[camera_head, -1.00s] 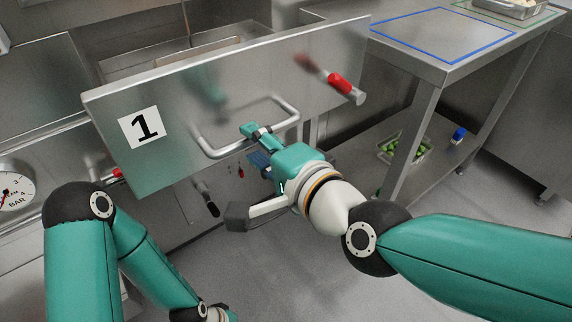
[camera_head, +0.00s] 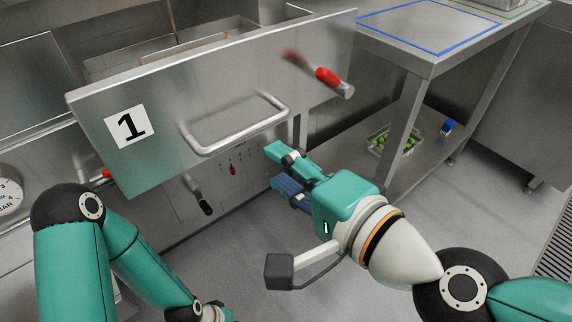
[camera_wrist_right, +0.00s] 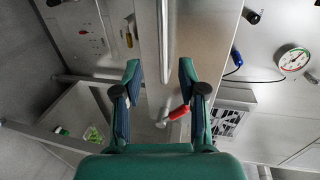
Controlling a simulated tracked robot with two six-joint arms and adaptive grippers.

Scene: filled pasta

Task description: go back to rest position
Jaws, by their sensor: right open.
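My right gripper (camera_head: 281,168) is open and empty in the head view, to the right of and below the bar handle (camera_head: 240,127) of the steel front panel marked 1 (camera_head: 180,110). It is apart from the handle in that view. In the right wrist view, the two fingers of my right gripper (camera_wrist_right: 160,80) stand spread, with the edge of the panel and its handle (camera_wrist_right: 166,40) showing between and beyond them. My left arm comes in at the lower left of the head view, but its gripper is not visible.
A red-handled lever (camera_head: 327,77) sticks out at the panel's right end. A steel table (camera_head: 430,45) with a blue outline stands at the right. Its lower shelf bears a container of green items (camera_head: 396,140) and a blue-topped object (camera_head: 448,126). A gauge (camera_wrist_right: 294,60) shows in the right wrist view.

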